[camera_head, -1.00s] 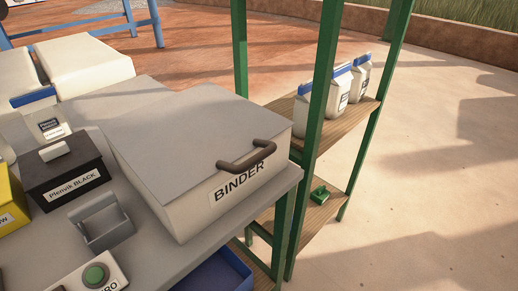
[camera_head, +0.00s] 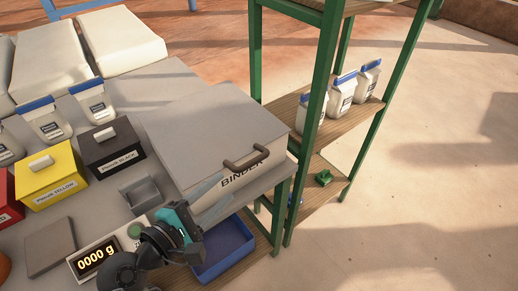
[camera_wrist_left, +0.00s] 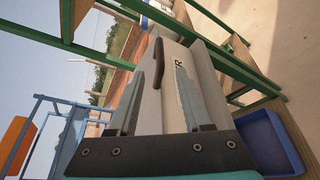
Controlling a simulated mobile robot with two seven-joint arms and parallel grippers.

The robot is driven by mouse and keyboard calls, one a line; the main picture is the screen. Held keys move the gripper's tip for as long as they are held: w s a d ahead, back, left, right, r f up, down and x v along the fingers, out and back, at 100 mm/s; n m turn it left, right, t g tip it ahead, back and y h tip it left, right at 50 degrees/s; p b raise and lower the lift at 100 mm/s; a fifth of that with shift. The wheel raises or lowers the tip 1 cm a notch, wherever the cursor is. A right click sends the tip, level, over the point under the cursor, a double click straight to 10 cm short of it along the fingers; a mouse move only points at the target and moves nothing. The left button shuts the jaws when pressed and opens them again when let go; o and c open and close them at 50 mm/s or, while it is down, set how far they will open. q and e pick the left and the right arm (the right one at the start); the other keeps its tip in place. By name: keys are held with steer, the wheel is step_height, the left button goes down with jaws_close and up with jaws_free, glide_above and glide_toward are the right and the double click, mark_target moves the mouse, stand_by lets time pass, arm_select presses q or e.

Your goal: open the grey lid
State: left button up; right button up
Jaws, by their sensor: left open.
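The grey lid (camera_head: 205,125) lies closed on the white box labelled BINDER (camera_head: 215,206). Its brown bar handle (camera_head: 247,158) is at the front edge. My left gripper (camera_head: 222,190) is in front of the box, its open fingers pointing toward the handle and partly covering the label. In the left wrist view the handle (camera_wrist_left: 154,63) appears beyond the open fingers (camera_wrist_left: 168,66), nearer the left finger. I cannot tell whether a finger touches it. The lid (camera_wrist_left: 145,104) shows there too. My right gripper is not in view.
A green-framed shelf (camera_head: 325,95) stands close right of the box, with white cartons (camera_head: 341,93). A blue tray (camera_head: 225,250) sits below the table edge. Left are a scale (camera_head: 98,260), a grey scoop-like holder (camera_head: 142,194), black (camera_head: 107,150) and yellow (camera_head: 50,178) boxes.

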mark_target(259, 158)
arm_select(q)
steer(key=b+x, duration=0.2)
steer(key=x, duration=1.3)
steer(key=shift+w, duration=0.15)
steer(key=shift+f, duration=0.1)
steer(key=c, duration=0.8)
